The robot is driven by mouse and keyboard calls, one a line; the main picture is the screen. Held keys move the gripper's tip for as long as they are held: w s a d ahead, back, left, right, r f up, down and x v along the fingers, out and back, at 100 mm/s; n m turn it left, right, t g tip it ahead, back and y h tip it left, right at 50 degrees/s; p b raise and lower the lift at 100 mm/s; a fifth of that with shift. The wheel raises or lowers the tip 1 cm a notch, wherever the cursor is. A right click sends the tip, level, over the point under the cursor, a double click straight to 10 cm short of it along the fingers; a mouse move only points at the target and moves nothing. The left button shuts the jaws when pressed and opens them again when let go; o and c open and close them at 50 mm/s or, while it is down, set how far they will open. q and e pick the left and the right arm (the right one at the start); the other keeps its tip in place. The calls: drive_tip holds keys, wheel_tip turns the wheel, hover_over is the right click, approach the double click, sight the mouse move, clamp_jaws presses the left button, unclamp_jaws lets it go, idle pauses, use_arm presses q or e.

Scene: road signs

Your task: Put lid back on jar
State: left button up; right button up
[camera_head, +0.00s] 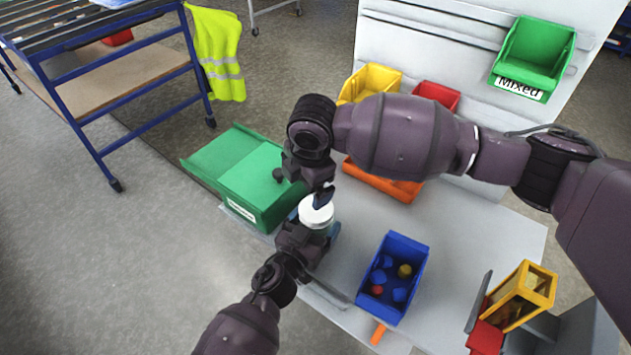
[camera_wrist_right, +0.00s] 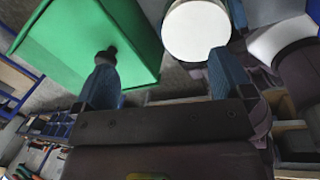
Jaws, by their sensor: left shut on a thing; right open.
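A jar (camera_head: 315,232) with a pale, clear-looking body stands on the grey worktop. A round white lid (camera_head: 316,212) is at its top; whether it is fully seated, I cannot tell. The lid also shows as a white disc in the right wrist view (camera_wrist_right: 197,30). My left gripper (camera_head: 318,238) is shut on the jar from the front left. My right gripper (camera_head: 302,188) is open and empty just above and behind the jar. In the right wrist view its two fingers (camera_wrist_right: 165,78) are wide apart, with the lid beyond the right-hand finger.
A green bin (camera_head: 264,185) stands close behind and left of the jar. A blue bin (camera_head: 393,310) with several small pieces is to the right. A yellow frame (camera_head: 524,296) stands at the right end. Yellow (camera_head: 375,80), red and orange bins are at the back panel.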

drive_tip(key=w+a+r+n+t+y, duration=0.1)
drive_tip(key=w, duration=0.1)
drive_tip(key=w+a+r+n+t+y, duration=0.1)
drive_tip(key=w+a+r+t, duration=0.1)
drive_tip(key=w+a+r+n+t+y, duration=0.1)
drive_tip(key=w+a+r+t+y, duration=0.1)
drive_tip(key=shift+w, duration=0.35)
drive_tip(key=a+r+n+t+y, duration=0.2)
drive_tip(key=a+r+n+y, duration=0.5)
drive_tip(key=r+n+y, duration=0.25)
drive_tip(key=s+a+n+g, duration=0.2)
drive_tip(key=s+n+g, duration=1)
drive_tip(key=n, duration=0.9)
drive_tip(key=d+f+n+h, duration=0.9)
drive_tip(key=f+h, duration=0.1)
drive_tip(key=w+d+t+h, duration=0.1)
drive_tip(key=d, duration=0.1)
drive_tip(key=w+d+f+n+t+h, duration=0.1)
drive_tip(key=d+h, duration=0.1)
drive_tip(key=w+d+t+h, duration=0.1)
drive_tip(key=d, duration=0.2)
drive_tip(key=shift+w+f+n+h, duration=0.1)
drive_tip(key=shift+f+n+h, duration=0.15)
drive_tip(key=shift+f+n, duration=0.1)
